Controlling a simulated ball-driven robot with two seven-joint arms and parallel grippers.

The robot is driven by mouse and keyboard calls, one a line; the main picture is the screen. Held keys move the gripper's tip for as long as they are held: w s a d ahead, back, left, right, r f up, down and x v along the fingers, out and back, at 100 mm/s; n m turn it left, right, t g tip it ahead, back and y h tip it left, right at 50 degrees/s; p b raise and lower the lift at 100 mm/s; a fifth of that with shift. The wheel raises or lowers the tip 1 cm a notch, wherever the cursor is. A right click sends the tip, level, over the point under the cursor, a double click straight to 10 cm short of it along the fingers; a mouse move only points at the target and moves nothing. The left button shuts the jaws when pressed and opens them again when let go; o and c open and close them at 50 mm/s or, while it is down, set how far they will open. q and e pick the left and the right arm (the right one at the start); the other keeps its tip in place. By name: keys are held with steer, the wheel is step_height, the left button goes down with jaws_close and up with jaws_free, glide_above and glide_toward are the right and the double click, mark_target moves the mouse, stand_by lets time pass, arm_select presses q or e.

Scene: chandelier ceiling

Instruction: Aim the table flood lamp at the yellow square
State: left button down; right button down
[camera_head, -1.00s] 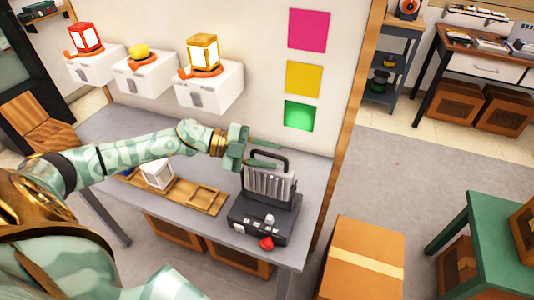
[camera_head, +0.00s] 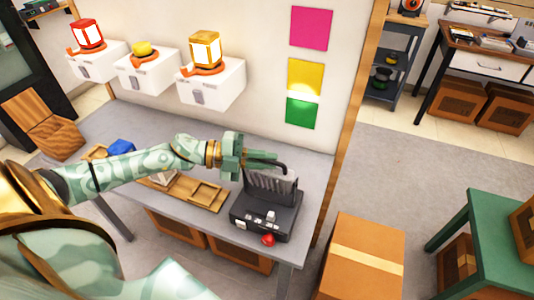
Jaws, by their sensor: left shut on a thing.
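The table flood lamp stands on the grey table, with a dark base (camera_head: 266,214) and a ribbed grey head (camera_head: 270,188) with a black handle. The yellow square (camera_head: 305,74) is on the white wall panel, between a magenta square (camera_head: 312,28) above and a green square (camera_head: 302,114) below. A bright patch of light lies across the lower yellow square and the top of the green one. My left gripper (camera_head: 272,160) is shut on the lamp's handle, partly hiding it. My right gripper is not in view.
Wall boxes carry a red lantern (camera_head: 87,35), a yellow knob (camera_head: 145,49) and an amber lantern (camera_head: 205,49). A wooden tray (camera_head: 208,192) and a blue item (camera_head: 121,148) lie left of the lamp. A cardboard box (camera_head: 363,262) stands on the floor to the right.

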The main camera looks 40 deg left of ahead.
arm_select(q)
steer(key=shift+s+d+f+p, duration=0.15)
steer(key=shift+s+f+p, duration=0.15)
steer(key=shift+s, duration=0.5)
steer(key=c, duration=1.5)
jaws_free()
steer(key=p+v, duration=0.1)
steer(key=v, duration=1.5)
steer(key=shift+s+f+p, duration=0.1)
steer(key=shift+f+p, duration=0.1)
steer(key=shift+p, duration=0.2)
